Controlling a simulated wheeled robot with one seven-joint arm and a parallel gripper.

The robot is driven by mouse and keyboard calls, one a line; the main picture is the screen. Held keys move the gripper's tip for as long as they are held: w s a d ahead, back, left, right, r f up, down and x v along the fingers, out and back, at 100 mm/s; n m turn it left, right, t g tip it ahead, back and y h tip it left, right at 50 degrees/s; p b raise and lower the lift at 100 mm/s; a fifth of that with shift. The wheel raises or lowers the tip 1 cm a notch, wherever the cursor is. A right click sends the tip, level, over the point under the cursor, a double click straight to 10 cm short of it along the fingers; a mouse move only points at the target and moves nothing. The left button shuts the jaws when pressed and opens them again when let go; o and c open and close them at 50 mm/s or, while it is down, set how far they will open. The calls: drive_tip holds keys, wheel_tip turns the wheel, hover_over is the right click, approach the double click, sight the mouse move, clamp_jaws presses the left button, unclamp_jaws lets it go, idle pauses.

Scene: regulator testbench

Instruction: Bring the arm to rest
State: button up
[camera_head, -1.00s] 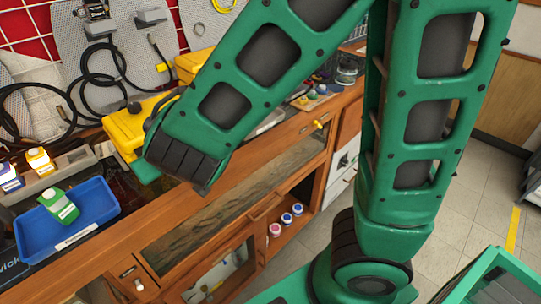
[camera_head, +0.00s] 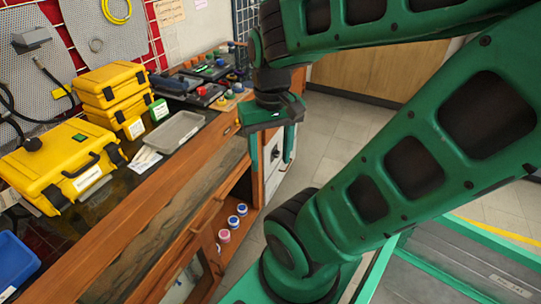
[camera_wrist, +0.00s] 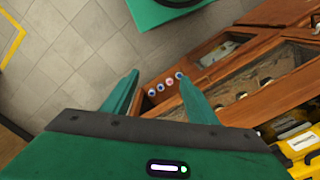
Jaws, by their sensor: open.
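My gripper (camera_head: 272,160) hangs in front of the right end of the wooden bench (camera_head: 165,215) in the head view, pointing down. Its two green fingers are apart with nothing between them. In the wrist view my gripper (camera_wrist: 160,95) also shows both fingers spread. Beyond them are the tiled floor (camera_wrist: 60,50) and the bench's open shelf with several small jars (camera_wrist: 165,83). My green arm is folded across the right of the head view.
Yellow cases (camera_head: 65,165) and a grey tray (camera_head: 175,132) stand on the bench. A blue tray (camera_head: 14,262) is at the left edge. Several small jars (camera_head: 233,222) sit on the shelf below. Open floor (camera_head: 335,135) lies right of the bench.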

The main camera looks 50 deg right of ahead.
drive_tip(key=shift+s+r, duration=0.1)
drive_tip(key=shift+s, duration=0.5)
